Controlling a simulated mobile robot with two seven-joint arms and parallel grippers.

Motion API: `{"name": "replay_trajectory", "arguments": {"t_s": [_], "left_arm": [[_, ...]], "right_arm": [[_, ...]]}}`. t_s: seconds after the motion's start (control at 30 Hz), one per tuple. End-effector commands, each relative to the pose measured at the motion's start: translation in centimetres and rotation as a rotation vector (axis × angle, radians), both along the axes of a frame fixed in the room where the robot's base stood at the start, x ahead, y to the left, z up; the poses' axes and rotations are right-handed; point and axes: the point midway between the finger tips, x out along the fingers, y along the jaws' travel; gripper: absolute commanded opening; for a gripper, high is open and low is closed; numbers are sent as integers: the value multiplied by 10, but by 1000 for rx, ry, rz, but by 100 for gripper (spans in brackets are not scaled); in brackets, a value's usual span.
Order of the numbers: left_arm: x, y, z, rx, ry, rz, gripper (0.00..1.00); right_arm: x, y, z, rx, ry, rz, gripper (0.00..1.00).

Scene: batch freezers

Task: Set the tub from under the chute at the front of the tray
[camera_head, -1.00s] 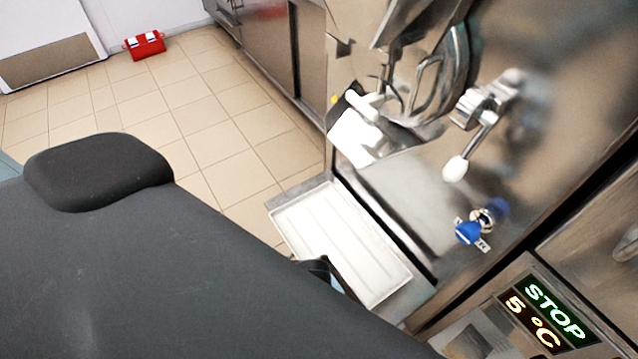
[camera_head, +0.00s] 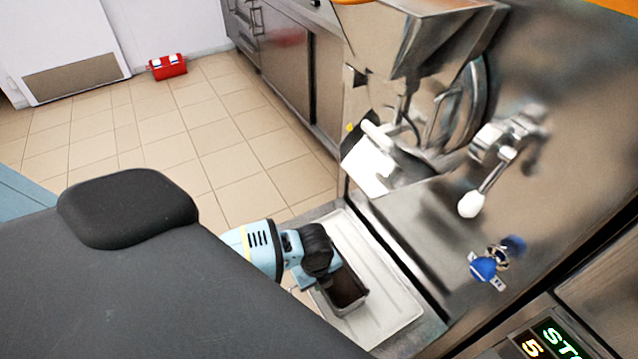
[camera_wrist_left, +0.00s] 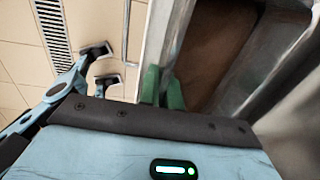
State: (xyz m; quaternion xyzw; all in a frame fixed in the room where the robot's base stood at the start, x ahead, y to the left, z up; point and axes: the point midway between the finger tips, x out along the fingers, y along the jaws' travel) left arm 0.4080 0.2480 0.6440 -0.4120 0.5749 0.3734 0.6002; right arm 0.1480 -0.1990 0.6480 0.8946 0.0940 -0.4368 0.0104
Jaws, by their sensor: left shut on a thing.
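The tub (camera_head: 348,290) is a small metal rectangular container with a brown inside, over the left side of the pale tray (camera_head: 398,318). I cannot tell whether it rests on the tray or hangs just above it. My left gripper (camera_head: 326,284) is shut on the tub's wall at its upper left end. In the left wrist view, the green fingertips (camera_wrist_left: 163,88) pinch the metal rim, with brown content in the tub (camera_wrist_left: 212,50). My right gripper (camera_wrist_left: 98,65) shows at the left there, its dark fingertips apart and empty. The metal chute (camera_head: 400,160) is above and behind the tray.
The steel machine front (camera_head: 420,225) borders the tray on the right, with a white-knobbed lever (camera_head: 470,204) and a blue-handled valve (camera_head: 484,268). A red box (camera_head: 167,67) lies on the far floor. The tray's far part is bare.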

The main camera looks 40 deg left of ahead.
Motion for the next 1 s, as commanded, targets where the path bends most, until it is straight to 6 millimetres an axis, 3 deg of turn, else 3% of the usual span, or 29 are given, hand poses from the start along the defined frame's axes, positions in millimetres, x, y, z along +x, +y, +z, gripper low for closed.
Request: {"name": "replay_trajectory", "arguments": {"t_s": [0.2, 0.43, 0.9, 1.0], "left_arm": [[13, 10, -1, 0, -4, 3, 0], [10, 8, -33, -1, -2, 1, 0], [11, 8, -39, -1, -4, 0, 0], [10, 8, -39, 0, -2, 0, 18]], "right_arm": [[-3, 0, -2, 0, 7, 0, 33], [-6, 1, -8, 1, 17, -1, 33], [2, 1, -8, 2, 2, -2, 33], [2, 1, -7, 2, 2, -2, 33]]}}
